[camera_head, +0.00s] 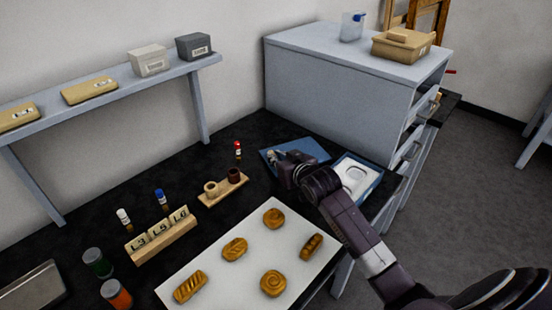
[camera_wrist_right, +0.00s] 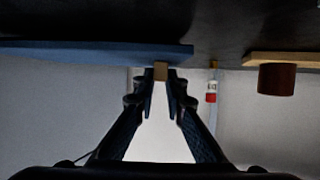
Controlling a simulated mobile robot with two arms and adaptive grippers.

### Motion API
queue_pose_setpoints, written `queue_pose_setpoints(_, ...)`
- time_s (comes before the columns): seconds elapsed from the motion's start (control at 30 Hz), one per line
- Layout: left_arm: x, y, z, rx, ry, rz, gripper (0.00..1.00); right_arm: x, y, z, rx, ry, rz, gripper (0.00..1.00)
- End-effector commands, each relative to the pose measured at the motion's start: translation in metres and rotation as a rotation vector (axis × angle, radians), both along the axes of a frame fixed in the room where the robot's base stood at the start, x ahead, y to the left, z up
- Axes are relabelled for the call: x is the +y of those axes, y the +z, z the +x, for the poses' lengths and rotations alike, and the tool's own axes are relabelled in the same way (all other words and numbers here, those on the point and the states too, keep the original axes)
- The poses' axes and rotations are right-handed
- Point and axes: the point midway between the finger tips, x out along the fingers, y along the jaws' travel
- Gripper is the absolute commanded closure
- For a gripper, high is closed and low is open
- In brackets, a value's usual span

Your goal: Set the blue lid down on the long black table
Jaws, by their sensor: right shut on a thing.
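The flat blue lid (camera_head: 312,147) is at the back of the long black table (camera_head: 230,155), near the grey cabinet. It also shows as a blue slab in the right wrist view (camera_wrist_right: 90,53), which looks upside down. My right gripper (camera_head: 275,160) is at the lid's near side. In the wrist view its fingers (camera_wrist_right: 160,80) are shut on the lid's small tan knob (camera_wrist_right: 160,71). The lid looks level and close to the tabletop; I cannot tell whether it touches. My arm hides part of it. My left gripper is not in view.
A blue-rimmed box with a white inside (camera_head: 376,186) is right of my gripper. A wooden stand with cups (camera_head: 222,190) and a red-capped vial (camera_head: 238,150) are to the left. A white board (camera_head: 215,268) with pastries lies in front. The grey cabinet (camera_head: 335,95) stands behind.

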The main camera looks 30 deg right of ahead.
Motion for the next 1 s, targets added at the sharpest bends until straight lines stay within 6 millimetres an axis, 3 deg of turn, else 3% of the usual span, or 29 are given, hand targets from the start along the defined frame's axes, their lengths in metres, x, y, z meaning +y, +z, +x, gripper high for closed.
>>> queue_pose_setpoints(0.27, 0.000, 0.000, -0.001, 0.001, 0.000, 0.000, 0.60, 0.000, -0.004, 0.000, -0.002, 0.001, 0.000, 1.00)
queue_pose_setpoints(0.3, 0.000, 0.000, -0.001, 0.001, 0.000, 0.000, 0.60, 0.000, -0.005, 0.000, -0.001, 0.001, 0.001, 0.85)
queue_pose_setpoints(0.43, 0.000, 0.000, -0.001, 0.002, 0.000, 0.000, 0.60, 0.000, -0.005, 0.000, -0.001, 0.001, 0.001, 0.72)
queue_pose_setpoints(0.77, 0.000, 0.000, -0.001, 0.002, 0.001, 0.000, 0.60, 0.000, -0.004, -0.002, -0.001, 0.001, 0.000, 0.72)
queue_pose_setpoints(1.0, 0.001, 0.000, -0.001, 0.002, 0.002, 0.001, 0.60, 0.002, 0.008, -0.031, -0.001, 0.001, 0.000, 0.72)
